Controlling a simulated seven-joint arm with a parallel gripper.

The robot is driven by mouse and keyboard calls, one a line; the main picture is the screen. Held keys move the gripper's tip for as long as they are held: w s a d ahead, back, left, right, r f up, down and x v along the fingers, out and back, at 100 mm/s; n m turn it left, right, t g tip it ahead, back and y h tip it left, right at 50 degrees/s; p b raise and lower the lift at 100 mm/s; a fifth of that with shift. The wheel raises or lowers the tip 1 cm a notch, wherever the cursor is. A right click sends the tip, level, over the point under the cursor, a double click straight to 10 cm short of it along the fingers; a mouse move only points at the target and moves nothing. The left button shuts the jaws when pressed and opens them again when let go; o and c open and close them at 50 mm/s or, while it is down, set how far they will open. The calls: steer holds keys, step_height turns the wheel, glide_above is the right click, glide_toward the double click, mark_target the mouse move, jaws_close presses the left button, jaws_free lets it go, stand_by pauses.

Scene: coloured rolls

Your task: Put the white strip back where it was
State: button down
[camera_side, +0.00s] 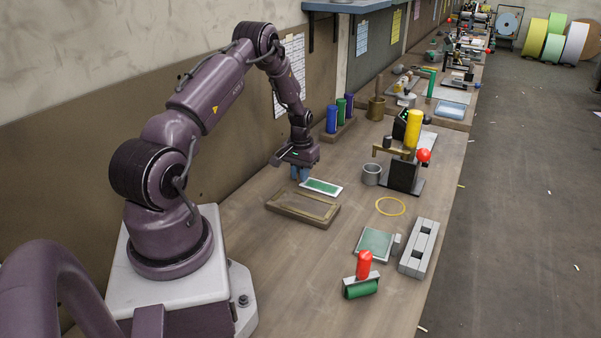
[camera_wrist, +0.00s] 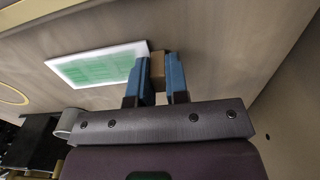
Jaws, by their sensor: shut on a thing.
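My gripper (camera_side: 299,178) has blue fingers and is low over the back of the bench. It also shows in the wrist view (camera_wrist: 160,68), shut on a small tan block between the fingers (camera_wrist: 158,66). In the side view that block cannot be made out. A flat white-edged piece with a green face (camera_side: 321,187) lies just right of the fingers. In the wrist view the white-edged piece (camera_wrist: 97,65) is left of the fingers, its corner close to them. I see no separate plain white strip and cannot tell whether this piece is it.
A shallow wooden tray (camera_side: 303,207) lies in front of the gripper. Blue, green and purple rolls (camera_side: 341,112) stand behind it. A grey cup (camera_side: 371,174), a dark stand with a yellow roll (camera_side: 413,130) and a yellow ring (camera_side: 390,206) are to the right.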

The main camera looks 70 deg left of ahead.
steer(key=c, duration=1.1)
jaws_free()
step_height(320, 180, up, 12)
steer(key=w+d+r+m+t+y, duration=0.1)
steer(key=w+d+r+m+t, duration=0.2)
steer(key=d+r, duration=1.7)
steer(key=s+d+r+m+t, duration=0.1)
steer(key=s+d+m, duration=0.2)
steer(key=s+d, duration=0.4)
steer(key=s+d+r+m+t+h, duration=0.1)
steer(key=s+d+m, duration=0.2)
steer(key=s+d, duration=0.4)
steer(key=d, duration=0.2)
steer(key=shift+d+r+t, duration=0.25)
steer(key=shift+d+t, duration=0.05)
steer(key=shift+d, duration=0.1)
steer(key=shift+s, duration=0.1)
